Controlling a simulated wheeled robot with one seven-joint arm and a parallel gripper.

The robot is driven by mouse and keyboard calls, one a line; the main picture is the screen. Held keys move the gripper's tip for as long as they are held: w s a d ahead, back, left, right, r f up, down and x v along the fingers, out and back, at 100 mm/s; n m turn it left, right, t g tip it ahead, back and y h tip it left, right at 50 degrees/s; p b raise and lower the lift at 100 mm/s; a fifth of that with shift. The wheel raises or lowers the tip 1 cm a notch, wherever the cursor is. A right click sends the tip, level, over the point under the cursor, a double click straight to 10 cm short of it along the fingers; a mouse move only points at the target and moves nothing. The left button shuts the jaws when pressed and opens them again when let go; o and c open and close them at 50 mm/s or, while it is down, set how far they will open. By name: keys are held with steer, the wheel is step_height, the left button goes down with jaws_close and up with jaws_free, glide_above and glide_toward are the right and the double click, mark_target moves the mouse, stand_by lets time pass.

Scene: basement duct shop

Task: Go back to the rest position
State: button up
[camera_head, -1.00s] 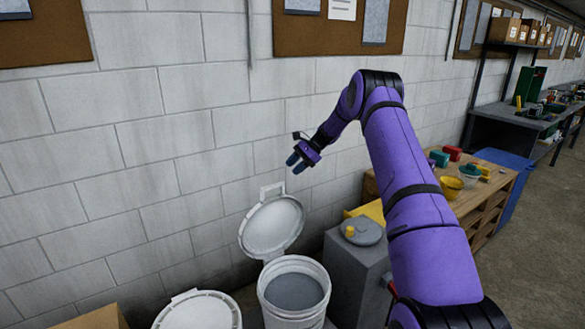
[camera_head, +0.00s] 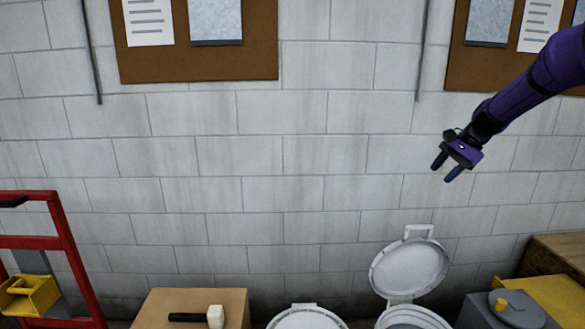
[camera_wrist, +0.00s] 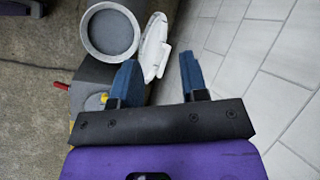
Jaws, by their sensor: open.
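My gripper (camera_head: 447,168) is at the right of the head view, raised in front of the white block wall. Its two blue fingers are apart with nothing between them. In the wrist view my gripper (camera_wrist: 160,84) also shows open and empty. Beyond its fingers, well below, are a white bucket (camera_wrist: 86,34) with grey contents and its raised white lid (camera_wrist: 154,50). In the head view the open lid (camera_head: 408,268) stands up behind the bucket (camera_head: 412,318), below my gripper and apart from it.
A grey block (camera_head: 475,312) with a round grey disc (camera_head: 520,310) and yellow knob stands right of the bucket. Left are a second white lid (camera_head: 306,318), a wooden box (camera_head: 165,303) with a mallet (camera_head: 214,316), and a red frame (camera_head: 66,255). Air around my gripper is clear.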

steer(key=s+a+r+n+h, duration=0.1)
steer(key=s+a+r+n, duration=0.2)
steer(key=s, duration=0.4)
steer(key=s+a+r+n+t+h, duration=0.1)
steer(key=s+a+r, duration=0.25)
steer(key=s, duration=0.25)
steer(key=s+a+r+n+h, duration=0.1)
steer(key=s+a+r, duration=0.2)
steer(key=s+r, duration=0.3)
steer(key=s+a+f+n+t+h, duration=0.1)
steer(key=s+f+n, duration=0.1)
steer(key=s, duration=0.9)
steer(key=s+f+n+t+h, duration=0.1)
steer(key=s+n, duration=0.3)
steer(key=s, duration=0.8)
steer(key=shift+s+a+f+t+h, duration=0.3)
steer(key=shift+a+f+h, duration=0.1)
steer(key=shift+f, duration=0.35)
